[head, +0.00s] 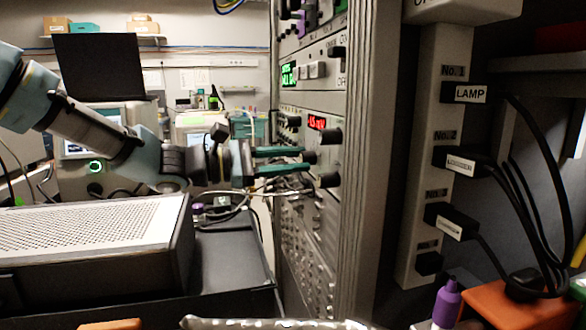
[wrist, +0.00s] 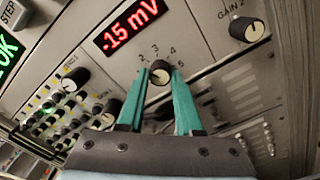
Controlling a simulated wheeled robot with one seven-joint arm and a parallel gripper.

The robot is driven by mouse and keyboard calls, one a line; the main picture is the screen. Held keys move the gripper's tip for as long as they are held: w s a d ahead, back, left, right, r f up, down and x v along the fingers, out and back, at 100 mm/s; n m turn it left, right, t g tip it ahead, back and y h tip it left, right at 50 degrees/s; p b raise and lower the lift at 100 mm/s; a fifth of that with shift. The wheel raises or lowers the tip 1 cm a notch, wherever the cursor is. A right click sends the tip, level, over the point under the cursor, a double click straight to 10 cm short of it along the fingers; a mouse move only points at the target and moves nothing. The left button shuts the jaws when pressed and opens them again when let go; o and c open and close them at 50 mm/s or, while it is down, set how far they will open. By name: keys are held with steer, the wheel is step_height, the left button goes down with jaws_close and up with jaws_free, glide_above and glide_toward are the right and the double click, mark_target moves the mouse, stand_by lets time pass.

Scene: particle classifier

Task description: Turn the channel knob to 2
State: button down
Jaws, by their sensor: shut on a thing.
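The channel knob (wrist: 160,73) is a dark round knob with a pale face on the grey rack panel. Which numeral the knob's mark points at is too small to tell. In the head view my gripper (head: 303,163) reaches from the left to the rack panel, and the fingertips largely hide the knob there.
A red display (wrist: 130,23) above the knob reads -15 mV. The GAIN 2 knob (wrist: 246,30) is to the upper right, and another black knob (wrist: 75,79) is to the left. A power strip (head: 440,150) with labelled plugs stands right of the rack. A perforated grey box (head: 95,225) sits below my arm.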

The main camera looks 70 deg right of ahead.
stand_by(0.3)
steer(key=c, duration=0.6)
jaws_free()
steer(key=b+v, duration=0.1)
steer(key=v, duration=1)
